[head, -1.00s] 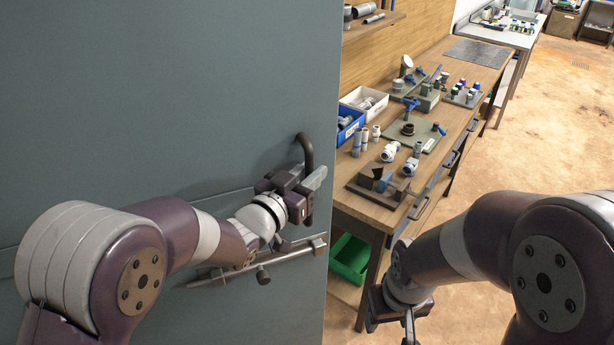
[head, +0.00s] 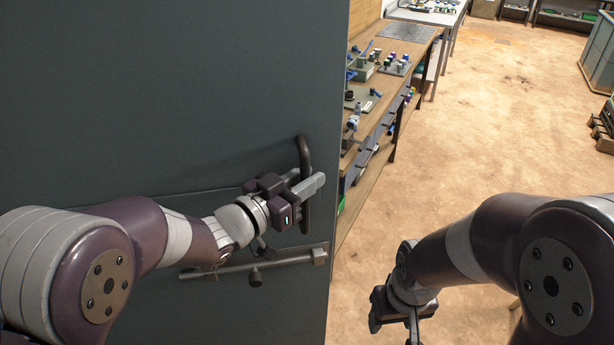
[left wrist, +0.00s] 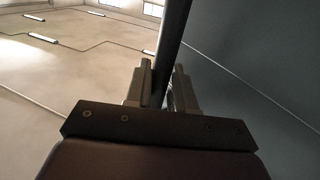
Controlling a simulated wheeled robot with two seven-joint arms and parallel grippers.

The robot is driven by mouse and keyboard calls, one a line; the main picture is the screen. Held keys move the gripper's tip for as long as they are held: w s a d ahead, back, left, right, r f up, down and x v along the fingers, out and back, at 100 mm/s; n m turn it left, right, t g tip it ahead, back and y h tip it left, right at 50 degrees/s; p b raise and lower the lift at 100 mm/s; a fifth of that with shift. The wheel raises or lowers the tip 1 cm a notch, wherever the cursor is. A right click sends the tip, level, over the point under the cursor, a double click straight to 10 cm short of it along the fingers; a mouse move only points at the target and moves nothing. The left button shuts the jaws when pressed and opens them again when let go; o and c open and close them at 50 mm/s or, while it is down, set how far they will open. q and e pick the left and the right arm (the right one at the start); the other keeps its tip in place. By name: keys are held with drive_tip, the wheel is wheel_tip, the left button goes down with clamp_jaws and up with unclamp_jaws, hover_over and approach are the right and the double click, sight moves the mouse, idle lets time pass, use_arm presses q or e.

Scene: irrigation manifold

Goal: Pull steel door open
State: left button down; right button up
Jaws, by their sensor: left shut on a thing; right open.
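The steel door (head: 200,90) is a large grey-blue panel filling the left half of the head view. Its dark curved pull handle (head: 305,152) stands near the door's right edge, with a slide bolt (head: 255,268) below it. My left gripper (head: 306,190) is shut on the handle. In the left wrist view the handle (left wrist: 175,40) runs up between the two fingers (left wrist: 163,88), with the door face (left wrist: 260,60) to the right. My right gripper (head: 410,322) is open and empty at the lower right, away from the door.
A wooden workbench (head: 405,65) with fittings and small parts stands beyond the door's right edge, partly hidden by it. Bare tan floor (head: 480,130) lies open to the right. A wooden pallet (head: 602,128) and grey-green cabinet (head: 600,55) stand at far right.

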use_arm(q)
drive_tip(key=shift+s+r, duration=0.1)
drive_tip(key=shift+s, duration=0.15)
drive_tip(key=shift+w, duration=0.1)
drive_tip(key=c, duration=1.1)
unclamp_jaws()
drive_tip(key=shift+a, duration=0.1)
drive_tip(key=b+v, duration=0.3)
drive_tip(key=v, duration=0.9)
drive_tip(key=shift+s+a, duration=0.25)
drive_tip(key=shift+s, duration=0.05)
